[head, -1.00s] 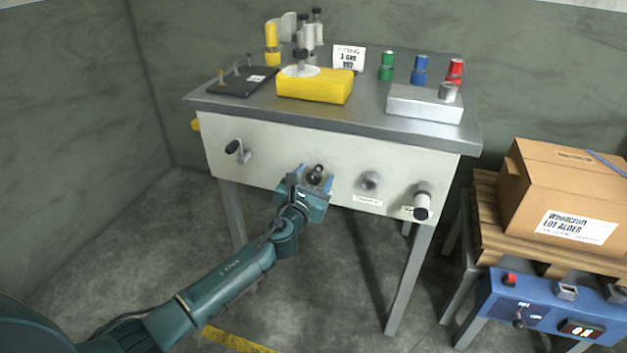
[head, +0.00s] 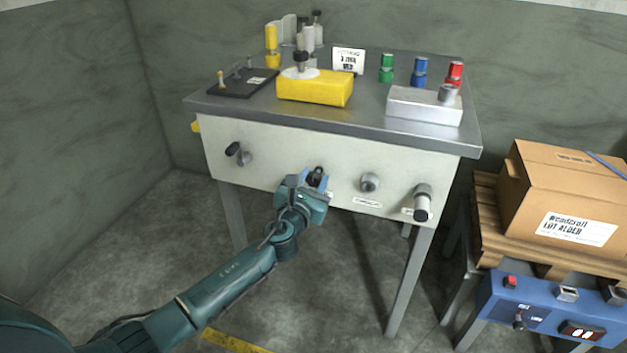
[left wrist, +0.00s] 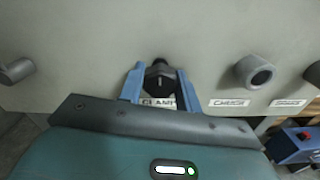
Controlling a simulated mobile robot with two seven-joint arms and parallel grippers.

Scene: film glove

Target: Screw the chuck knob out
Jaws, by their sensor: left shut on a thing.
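My left gripper (head: 317,180) is at the front panel (head: 285,165) of the grey-topped bench, shut on a dark knob (left wrist: 159,76). In the left wrist view its blue fingers stand on either side of this knob. A label reading CLAMP (left wrist: 158,103) is just below it. In the head view the fingers partly hide the knob. A grey round knob (head: 370,183) sits to the right, apart from the gripper; it also shows in the left wrist view (left wrist: 255,73). The label (left wrist: 229,103) below it seems to begin with CH, but is blurred. My right gripper is not in view.
A black-tipped handle (head: 238,152) sticks out at the panel's left and another (head: 422,202) at its right. A yellow block (head: 315,88) and a metal box (head: 425,103) are on top. A carton (head: 565,200) stands on a pallet at right.

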